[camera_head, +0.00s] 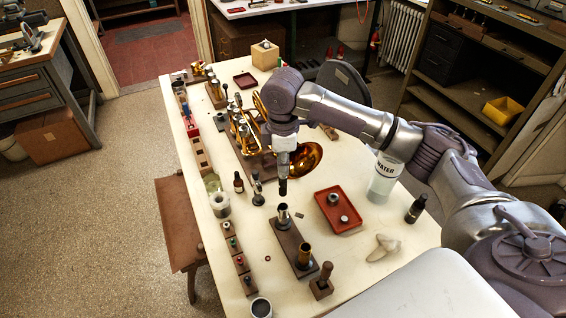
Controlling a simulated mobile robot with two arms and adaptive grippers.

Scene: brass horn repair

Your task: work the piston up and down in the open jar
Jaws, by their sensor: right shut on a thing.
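My right gripper (283,172) hangs pointing down over the middle of the bench. It is shut on a slim dark-ended piece, which looks like the piston (283,188); the jaws hide most of it. An open jar (220,206) with a pale rim and cloudy contents stands to the left of the gripper, near the bench's left edge. The piece in the gripper is apart from this jar. My left gripper is not in view.
A wooden block (292,243) with upright metal tubes stands just below the gripper. A dark bottle (238,183) is near the jar. A red tray (341,211), a WATER container (382,180) and a white cloth (383,247) lie right. A brass horn (305,158) is behind.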

